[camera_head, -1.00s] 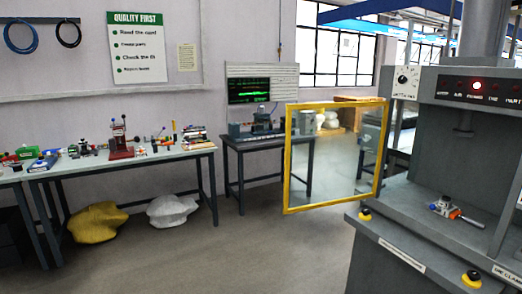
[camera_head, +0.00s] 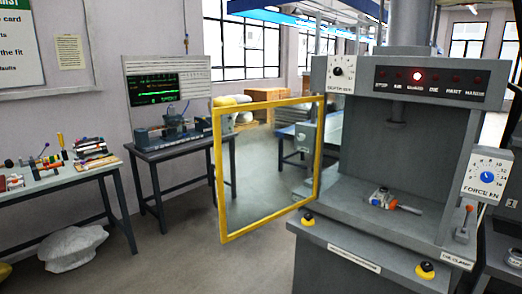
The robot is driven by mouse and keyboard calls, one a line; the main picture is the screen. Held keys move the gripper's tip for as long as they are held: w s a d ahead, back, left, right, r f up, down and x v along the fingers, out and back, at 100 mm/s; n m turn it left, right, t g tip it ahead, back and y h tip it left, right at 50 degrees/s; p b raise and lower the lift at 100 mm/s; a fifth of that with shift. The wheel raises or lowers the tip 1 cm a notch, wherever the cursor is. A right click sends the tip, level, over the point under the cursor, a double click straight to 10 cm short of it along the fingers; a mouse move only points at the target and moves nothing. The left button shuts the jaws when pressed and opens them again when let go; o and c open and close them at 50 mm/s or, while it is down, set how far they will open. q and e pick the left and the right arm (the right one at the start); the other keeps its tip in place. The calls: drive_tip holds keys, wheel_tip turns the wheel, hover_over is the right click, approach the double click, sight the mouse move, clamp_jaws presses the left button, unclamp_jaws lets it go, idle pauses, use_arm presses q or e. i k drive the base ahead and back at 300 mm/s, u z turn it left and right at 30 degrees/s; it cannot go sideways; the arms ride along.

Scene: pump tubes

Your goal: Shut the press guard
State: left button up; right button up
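The press guard (camera_head: 218,180) is a clear panel in a yellow frame. It stands swung open to the left of the grey press (camera_head: 380,245), with its right edge near the press's left side, and the press opening is uncovered. A small part (camera_head: 383,198) with blue, red and orange pieces lies on the press bed. A red lamp is lit above the word GUARD on the press's panel (camera_head: 425,83). Neither of my grippers shows in this view.
A workbench (camera_head: 70,178) with tools stands at the left, with a white sack (camera_head: 72,248) on the floor below. Yellow-ringed black buttons (camera_head: 425,270) sit on the press's front ledge. The floor before the guard is clear.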

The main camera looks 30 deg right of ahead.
sight(216, 112)
drive_tip(key=i, duration=3.35)
drive_tip(key=z, duration=3.6)
drive_tip(key=i, duration=0.5)
drive_tip(key=u, duration=0.1)
